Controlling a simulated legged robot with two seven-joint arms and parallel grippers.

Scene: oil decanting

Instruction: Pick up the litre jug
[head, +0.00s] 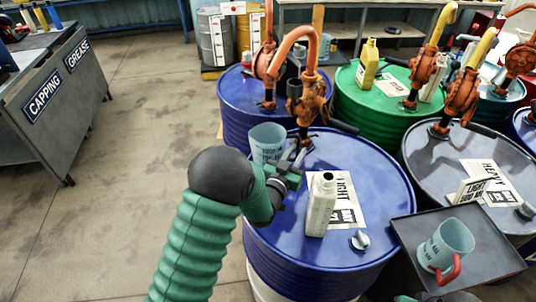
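A translucent pale-blue jug (267,139) with printed marks stands upright, or is held, at the left rim of the front blue drum (376,178). My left gripper (298,157) is just right of its lower part. The jug's handle and base are hidden, so I cannot tell contact or finger opening. A second pale-blue jug (453,236), with a red handle, stands on a dark tray (487,264) at the lower right. The print on both jugs is too small to read surely.
A pale bottle (321,206), a printed sheet (345,191) and a small metal cap (360,240) are on the front blue drum. An orange pump (309,99) rises behind the jug. More drums with pumps stand behind and right. The floor (140,130) at left is clear.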

